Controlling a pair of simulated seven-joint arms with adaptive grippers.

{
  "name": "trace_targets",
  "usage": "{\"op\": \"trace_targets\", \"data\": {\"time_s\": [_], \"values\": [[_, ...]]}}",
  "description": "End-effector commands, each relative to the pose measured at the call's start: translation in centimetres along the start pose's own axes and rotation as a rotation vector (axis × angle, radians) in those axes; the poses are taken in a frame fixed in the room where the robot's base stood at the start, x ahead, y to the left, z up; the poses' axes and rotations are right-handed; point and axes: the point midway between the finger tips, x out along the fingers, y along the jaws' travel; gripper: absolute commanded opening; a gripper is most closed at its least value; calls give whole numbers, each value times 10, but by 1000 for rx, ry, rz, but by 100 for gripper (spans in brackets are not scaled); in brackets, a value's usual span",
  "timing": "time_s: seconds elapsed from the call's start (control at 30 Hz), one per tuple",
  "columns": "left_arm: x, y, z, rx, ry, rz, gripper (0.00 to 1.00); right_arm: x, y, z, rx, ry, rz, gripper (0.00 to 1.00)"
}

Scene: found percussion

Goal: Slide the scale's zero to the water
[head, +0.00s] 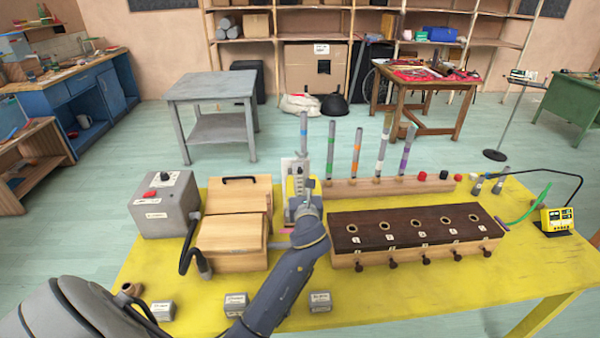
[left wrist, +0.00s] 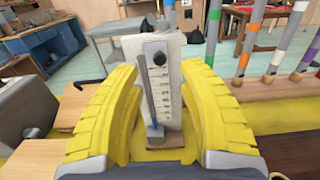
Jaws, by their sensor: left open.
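The scale (left wrist: 171,103) is an upright pale board with dark marks and numbers, on a small brown base. A dark round knob (left wrist: 159,59) sits near its top. A thin grey upright tube (left wrist: 147,88) stands along its left side, with blue near the foot; the exact water level is too small to read. My left gripper (left wrist: 163,76) has yellow ridged fingers, open on either side of the scale, with no clear contact. My right gripper is not in view.
On the yellow table (head: 395,303), a wooden box (head: 235,220) and grey control box (head: 165,205) stand left. A dark-topped box with several holes (head: 415,228) lies right. A rack (head: 400,187) of banded upright tubes stands behind. Small grey blocks (head: 236,304) lie in front.

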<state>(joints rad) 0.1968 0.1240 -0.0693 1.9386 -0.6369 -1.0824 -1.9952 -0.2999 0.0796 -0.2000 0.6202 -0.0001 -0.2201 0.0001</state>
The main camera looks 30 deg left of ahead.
Motion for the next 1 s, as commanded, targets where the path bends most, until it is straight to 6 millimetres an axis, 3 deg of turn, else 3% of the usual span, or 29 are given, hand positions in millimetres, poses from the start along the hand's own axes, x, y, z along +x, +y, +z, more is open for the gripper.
{"op": "trace_targets", "data": {"time_s": [0.2, 0.4, 0.93, 1.0], "values": [[33, 0, 0, 1, -1, 1, 39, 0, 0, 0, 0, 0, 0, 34], [51, 0, 0, 1, -1, 1, 39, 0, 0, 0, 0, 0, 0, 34], [60, 0, 0, 0, 0, 1, 40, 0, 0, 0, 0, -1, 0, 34], [60, 0, 0, 0, 0, 1, 32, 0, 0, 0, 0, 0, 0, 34]]}}
